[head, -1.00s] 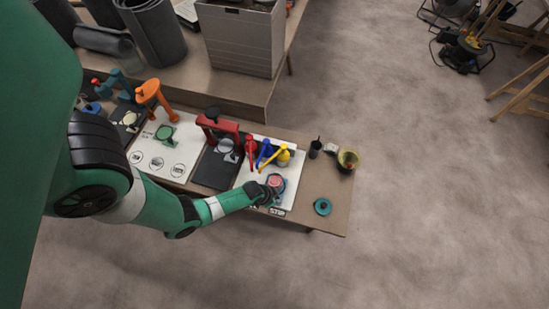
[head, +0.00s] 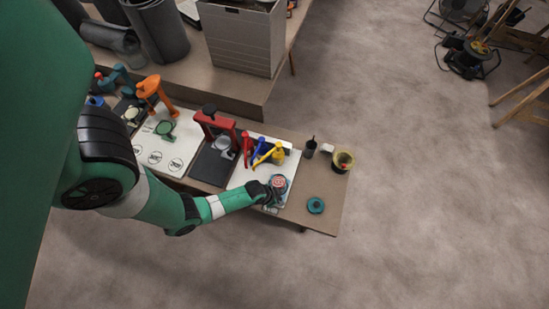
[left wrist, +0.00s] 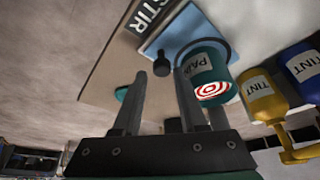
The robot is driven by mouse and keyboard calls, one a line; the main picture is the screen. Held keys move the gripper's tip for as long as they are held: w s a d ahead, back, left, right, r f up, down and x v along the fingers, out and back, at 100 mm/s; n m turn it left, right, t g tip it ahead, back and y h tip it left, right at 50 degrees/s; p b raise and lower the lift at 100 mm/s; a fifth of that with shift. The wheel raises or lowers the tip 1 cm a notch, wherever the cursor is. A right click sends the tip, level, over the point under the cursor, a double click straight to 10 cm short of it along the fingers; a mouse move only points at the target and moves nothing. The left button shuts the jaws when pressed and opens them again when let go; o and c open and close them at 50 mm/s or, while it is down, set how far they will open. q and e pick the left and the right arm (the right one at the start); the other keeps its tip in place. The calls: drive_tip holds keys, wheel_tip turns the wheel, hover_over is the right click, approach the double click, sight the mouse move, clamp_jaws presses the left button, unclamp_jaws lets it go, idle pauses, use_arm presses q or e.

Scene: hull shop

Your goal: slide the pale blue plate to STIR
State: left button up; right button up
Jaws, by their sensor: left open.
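The pale blue plate (left wrist: 177,30) lies on the board beside the STIR label (left wrist: 151,14) in the left wrist view. A black knob (left wrist: 161,64) stands up from the plate's near end. A teal paint can (left wrist: 206,72) with a red and white target shows at the plate's right; its top also shows in the head view (head: 279,182). My left gripper (left wrist: 163,75) is open, its fingers pointing toward the plate with the knob between their tips in the picture. I cannot tell whether they touch it. In the head view my left gripper (head: 270,195) hides most of the plate. My right gripper is out of view.
Yellow (left wrist: 258,98) and blue (left wrist: 302,68) tint bottles stand close to the can. A red press (head: 218,130) is to the left.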

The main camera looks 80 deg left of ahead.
use_arm(q)
drive_tip(key=p+v, duration=0.4)
drive_tip(key=v, duration=0.6)
drive_tip(key=shift+r, duration=0.15)
